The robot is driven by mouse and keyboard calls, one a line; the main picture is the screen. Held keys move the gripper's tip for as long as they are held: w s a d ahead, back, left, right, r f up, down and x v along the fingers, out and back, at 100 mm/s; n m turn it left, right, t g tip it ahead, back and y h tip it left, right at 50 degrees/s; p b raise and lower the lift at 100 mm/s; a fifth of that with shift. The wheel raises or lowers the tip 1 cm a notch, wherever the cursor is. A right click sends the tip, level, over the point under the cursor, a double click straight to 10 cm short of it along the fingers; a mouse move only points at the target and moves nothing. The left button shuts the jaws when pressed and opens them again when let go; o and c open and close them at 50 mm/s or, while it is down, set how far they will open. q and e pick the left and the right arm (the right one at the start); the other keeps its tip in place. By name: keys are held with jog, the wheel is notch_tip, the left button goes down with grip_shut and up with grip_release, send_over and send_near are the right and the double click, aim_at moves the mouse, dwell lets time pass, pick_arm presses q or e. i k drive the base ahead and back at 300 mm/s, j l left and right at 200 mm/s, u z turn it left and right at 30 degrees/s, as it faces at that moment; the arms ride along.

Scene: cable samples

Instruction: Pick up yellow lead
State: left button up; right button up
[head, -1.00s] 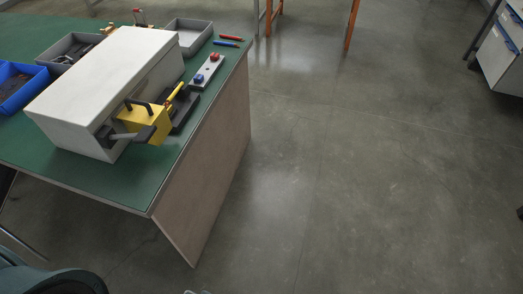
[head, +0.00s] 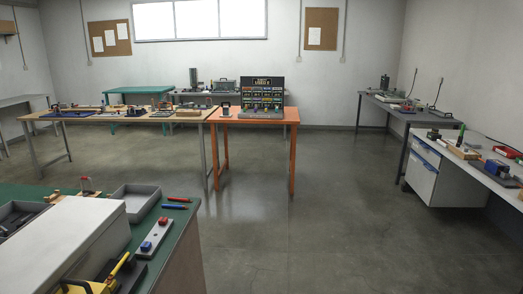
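I cannot make out a yellow lead for certain in the head view. A dark rack (head: 263,92) with a sign and rows of small coloured items stands on the orange table (head: 293,165) in the middle distance; its items are too small to tell apart. A yellow device (head: 103,286) with a yellow handle is partly cut off at the bottom left, beside a white box (head: 65,238). Neither of my grippers is in view.
The near green table (head: 180,217) at left holds a grey tray (head: 135,198), red and blue pens and a grey button strip (head: 153,238). A wooden table (head: 150,116) adjoins the orange one. The middle floor is clear.

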aim_at(112, 276)
jog(key=u, duration=1.3)
